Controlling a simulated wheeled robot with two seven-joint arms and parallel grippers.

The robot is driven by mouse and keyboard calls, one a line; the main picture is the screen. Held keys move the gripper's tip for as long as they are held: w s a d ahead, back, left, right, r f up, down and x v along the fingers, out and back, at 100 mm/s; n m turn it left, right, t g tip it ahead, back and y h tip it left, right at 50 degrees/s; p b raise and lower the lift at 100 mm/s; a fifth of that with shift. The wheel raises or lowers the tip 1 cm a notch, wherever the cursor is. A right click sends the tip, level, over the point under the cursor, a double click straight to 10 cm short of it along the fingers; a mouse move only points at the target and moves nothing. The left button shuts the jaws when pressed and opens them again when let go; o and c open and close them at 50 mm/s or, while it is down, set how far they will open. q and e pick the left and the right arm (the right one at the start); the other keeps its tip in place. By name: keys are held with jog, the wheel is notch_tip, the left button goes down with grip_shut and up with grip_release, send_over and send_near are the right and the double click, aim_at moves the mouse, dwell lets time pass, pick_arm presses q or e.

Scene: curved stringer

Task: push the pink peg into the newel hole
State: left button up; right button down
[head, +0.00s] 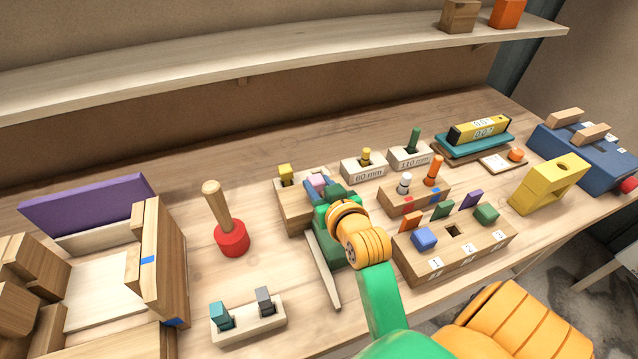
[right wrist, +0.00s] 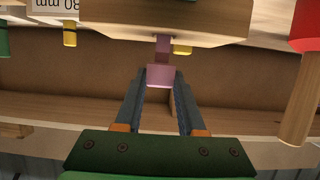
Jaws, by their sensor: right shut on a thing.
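The pink peg (head: 317,182) is at the wooden block (head: 291,204) in the middle of the table. In the right wrist view the pink peg (right wrist: 161,75) has a wide head and a narrower shank that meets the wooden block (right wrist: 165,22). My right gripper (head: 328,190) is over the block's right part. Its two dark fingers (right wrist: 161,82) are shut on the peg's head, one on each side. The hole is hidden, so I cannot tell how deep the shank sits. My left gripper is not in view.
A yellow peg (head: 286,172) stands in the block's left end. A red mallet (head: 232,238) stands to the left. A numbered block (head: 460,258) with coloured pieces and a red-and-blue-marked rack (head: 414,199) are close on the right. Bare table lies between mallet and block.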

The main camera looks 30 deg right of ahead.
aim_at(319, 187)
jog(key=shift+f, duration=0.3)
jog(key=shift+c, duration=2.1)
grip_release()
jog(key=shift+s, duration=0.1)
jog(key=v, duration=0.4)
jog(key=shift+s+a+r, duration=0.1)
jog(key=shift+s+r, duration=0.05)
jog(key=shift+s, duration=0.2)
jog(key=p+v, duration=0.2)
jog(key=p, duration=0.1)
jog(key=shift+s, duration=0.1)
